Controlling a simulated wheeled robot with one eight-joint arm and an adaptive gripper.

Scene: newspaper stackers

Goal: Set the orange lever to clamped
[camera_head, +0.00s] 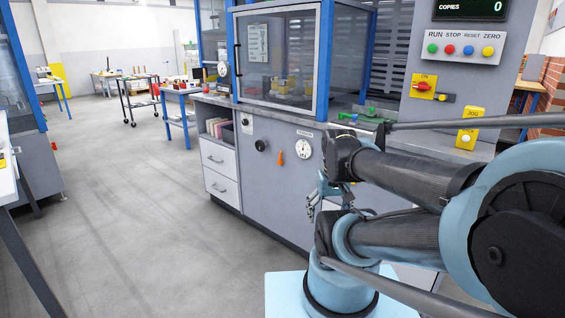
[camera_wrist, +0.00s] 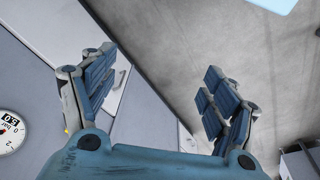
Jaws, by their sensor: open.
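The orange lever (camera_head: 281,158) is on the grey front panel of the machine, between a black knob and a round dial. It looks roughly upright, with its narrower end up; its label is too small to read. My gripper (camera_head: 313,204) is in front of the panel, below and to the right of the lever in the head view, apart from it. In the wrist view my gripper (camera_wrist: 162,65) is open, with nothing between its blue-padded fingers. The lever does not show clearly in the wrist view.
The round dial (camera_head: 304,149) is right of the lever and also shows in the wrist view (camera_wrist: 10,131). The black knob (camera_head: 260,145) is left of it. White drawers (camera_head: 221,170) are further left. Open floor (camera_head: 130,210) lies left of the machine. A glazed guard (camera_head: 277,60) stands above.

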